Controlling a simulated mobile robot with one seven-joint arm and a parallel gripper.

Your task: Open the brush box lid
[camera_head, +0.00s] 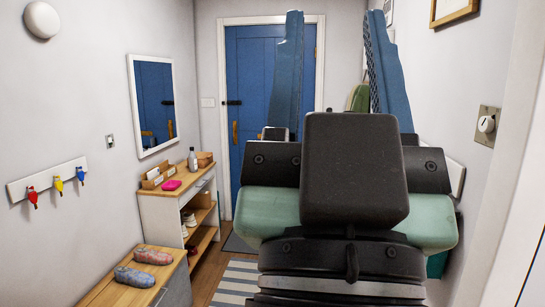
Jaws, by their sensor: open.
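My gripper (335,15) fills the centre and right of the view, its two blue fingers upright and wide apart, with nothing between them. I cannot tell for certain which thing is the brush box. A small brown box (205,158) sits at the far end of the wooden cabinet top, well left of my gripper and apart from it; its lid cannot be made out. A wooden tray (152,183) with compartments lies nearer on the same top. My gripper hides part of the hallway behind it.
The wooden cabinet (172,209) along the left wall bears a bottle (192,160) and a pink item (171,185). A low bench (118,293) with shoes (152,257) stands nearer. A blue door (255,85) closes the far end. A striped rug (236,283) covers floor between.

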